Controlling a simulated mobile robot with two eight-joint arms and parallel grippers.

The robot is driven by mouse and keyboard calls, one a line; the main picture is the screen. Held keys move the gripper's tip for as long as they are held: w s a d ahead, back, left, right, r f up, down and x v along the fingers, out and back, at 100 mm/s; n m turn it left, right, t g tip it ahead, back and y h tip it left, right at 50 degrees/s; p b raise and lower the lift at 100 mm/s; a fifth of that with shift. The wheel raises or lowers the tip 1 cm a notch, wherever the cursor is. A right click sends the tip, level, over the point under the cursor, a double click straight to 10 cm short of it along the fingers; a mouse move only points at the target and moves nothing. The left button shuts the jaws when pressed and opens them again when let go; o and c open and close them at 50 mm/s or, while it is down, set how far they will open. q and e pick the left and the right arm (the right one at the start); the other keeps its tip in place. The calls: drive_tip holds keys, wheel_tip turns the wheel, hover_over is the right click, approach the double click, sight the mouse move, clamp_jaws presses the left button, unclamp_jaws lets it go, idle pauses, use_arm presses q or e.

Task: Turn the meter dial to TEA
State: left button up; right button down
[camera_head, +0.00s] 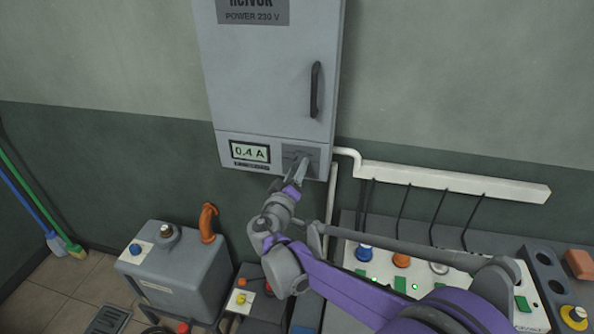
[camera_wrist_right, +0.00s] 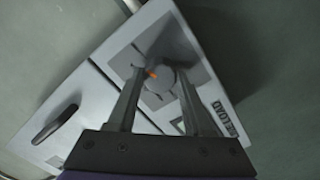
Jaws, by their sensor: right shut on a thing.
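The meter dial (camera_wrist_right: 158,80) is a round grey knob with an orange mark, on a darker plate at the bottom of the grey power cabinet (camera_head: 275,70). In the head view the dial is mostly hidden by my gripper, and its position labels are too small to read. The meter display (camera_head: 250,152), left of the dial plate (camera_head: 302,157), reads 0.4 A. My right gripper (camera_head: 302,163) reaches up to the plate and is shut on the dial; the right wrist view shows its two fingers (camera_wrist_right: 160,88) on either side of the knob. My left gripper is not in view.
A white cable duct (camera_head: 455,180) runs along the wall to the right. Below it is a panel with colored knobs (camera_head: 401,260). A grey tank with an orange pipe (camera_head: 208,222) stands at lower left. The cabinet door has a black handle (camera_head: 316,90).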

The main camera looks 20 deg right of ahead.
drive_tip(key=n, duration=0.6)
drive_tip(key=shift+n, duration=0.4)
idle(0.4)
drive_tip(key=shift+c, duration=1.5)
unclamp_jaws()
drive_tip(key=b+v, duration=0.1)
drive_tip(key=v, duration=1)
drive_tip(key=shift+f, duration=0.25)
drive_tip(key=shift+d, duration=0.15)
